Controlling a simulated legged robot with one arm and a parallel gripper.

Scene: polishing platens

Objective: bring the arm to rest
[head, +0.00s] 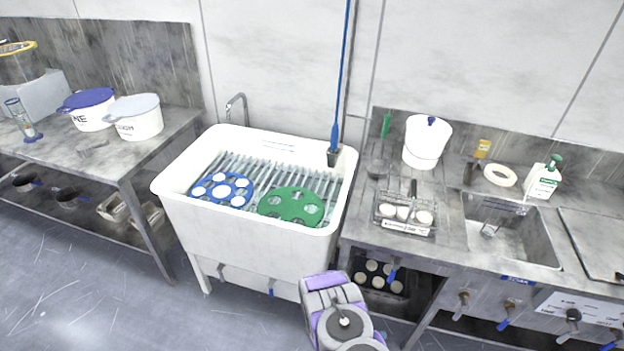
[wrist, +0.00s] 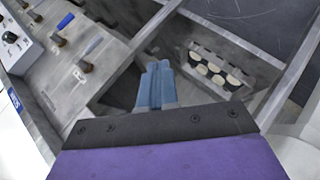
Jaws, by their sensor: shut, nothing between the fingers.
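My arm (head: 335,310), purple and grey, shows at the bottom middle of the head view, in front of the steel counter. In the wrist view my gripper (wrist: 158,66) shows as two blue-grey fingers lying together, shut and empty. They point toward the open space under the counter, beside a rack of pale round pieces (wrist: 215,70). I cannot make out the fingers clearly in the head view. I see no contact between the fingers and the rack.
A white sink (head: 180,215) holds a blue disc (head: 222,190) and a green disc (head: 291,205) on bars. The right counter (head: 445,245) carries a wire basket (head: 404,229), a white pot (head: 427,145) and a basin. Valve handles (head: 463,300) stick out below. Floor at left is clear.

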